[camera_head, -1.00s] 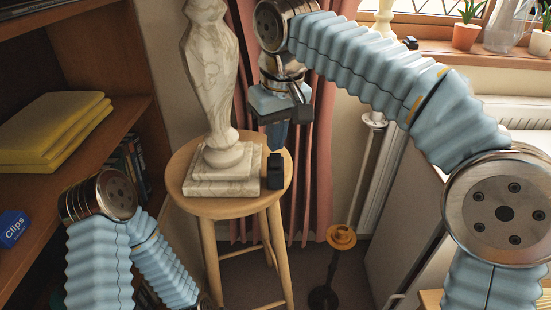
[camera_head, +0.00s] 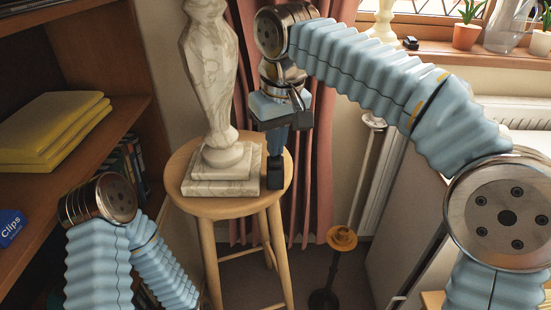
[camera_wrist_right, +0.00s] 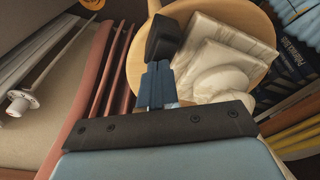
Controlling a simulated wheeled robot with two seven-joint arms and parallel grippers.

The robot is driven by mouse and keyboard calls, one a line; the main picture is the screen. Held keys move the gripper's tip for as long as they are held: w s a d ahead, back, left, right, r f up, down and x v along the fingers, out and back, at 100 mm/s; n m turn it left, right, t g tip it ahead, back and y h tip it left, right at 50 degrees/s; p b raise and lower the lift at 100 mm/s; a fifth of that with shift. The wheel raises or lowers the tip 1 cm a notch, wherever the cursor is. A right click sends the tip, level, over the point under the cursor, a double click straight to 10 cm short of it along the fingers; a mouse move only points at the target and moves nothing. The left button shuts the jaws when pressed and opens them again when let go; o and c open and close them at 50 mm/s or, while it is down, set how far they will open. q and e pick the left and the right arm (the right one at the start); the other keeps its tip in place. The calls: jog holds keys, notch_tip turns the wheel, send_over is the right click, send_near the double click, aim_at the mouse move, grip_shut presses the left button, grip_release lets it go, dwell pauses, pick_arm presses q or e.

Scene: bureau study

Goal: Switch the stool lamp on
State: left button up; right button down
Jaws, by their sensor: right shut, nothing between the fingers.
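The stool lamp's pale marble-like body (camera_head: 210,80) stands upright on a square stepped base (camera_head: 222,180) on the round wooden stool (camera_head: 205,208). Its top is cut off, so I cannot tell whether it is lit. A small black switch block (camera_head: 276,182) is on the stool, right of the base; it also shows in the wrist view (camera_wrist_right: 164,40). My right gripper (camera_head: 275,152) is shut and empty, its blue fingers (camera_wrist_right: 157,78) pointing down at the black block. The fingertips overlap it; I cannot tell if they touch. My left gripper is out of view.
A wooden shelf with yellow folders (camera_head: 50,130) is at left. A pink curtain (camera_head: 318,150) hangs close behind the stool. A dark stand with an orange-brown collar (camera_head: 342,238) is right of it. Potted plants (camera_head: 466,36) are on the windowsill. My left forearm is low at left.

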notch_tip(320, 180, up, 5)
jog(key=p, duration=0.5)
jog(key=shift+p, duration=0.3)
jog(key=shift+r, duration=0.95)
